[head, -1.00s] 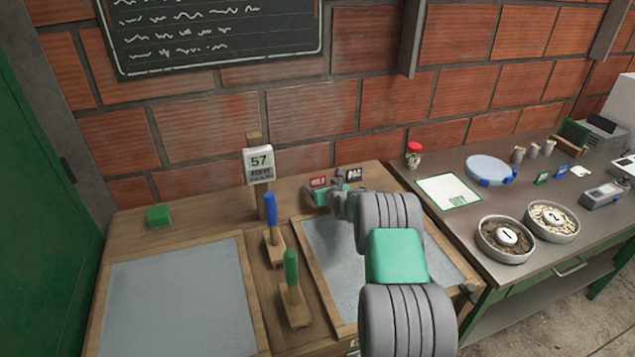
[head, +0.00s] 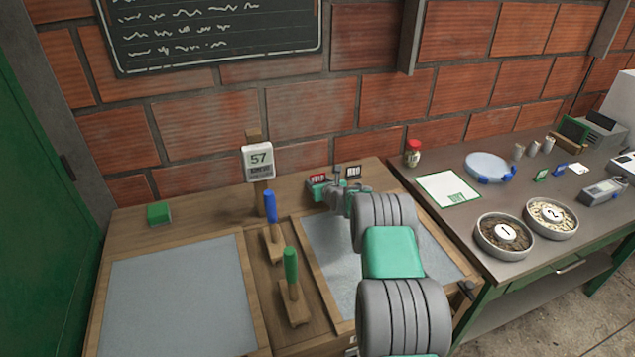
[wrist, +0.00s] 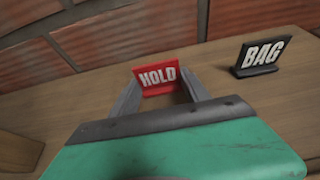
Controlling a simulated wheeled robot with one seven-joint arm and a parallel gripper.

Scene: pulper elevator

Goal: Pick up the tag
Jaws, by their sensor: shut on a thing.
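The red HOLD tag (wrist: 158,78) stands upright between the two fingers of my gripper (wrist: 158,92) in the wrist view. My gripper is shut on it, and the fingers flank its lower part. In the head view the red tag (head: 317,178) shows at the back of the wooden bench, with my gripper (head: 325,188) at it, partly hidden by my own arm. I cannot tell whether the tag's base touches the bench. A black BAG tag (wrist: 263,55) stands apart to the right; it also shows in the head view (head: 353,172).
The brick wall (head: 300,120) is close behind the bench. A post with a "57" sign (head: 259,160), a blue-handled tool (head: 270,207) and a green-handled tool (head: 291,266) stand to the left. A second bench at right holds bowls (head: 503,236) and a white card (head: 448,189).

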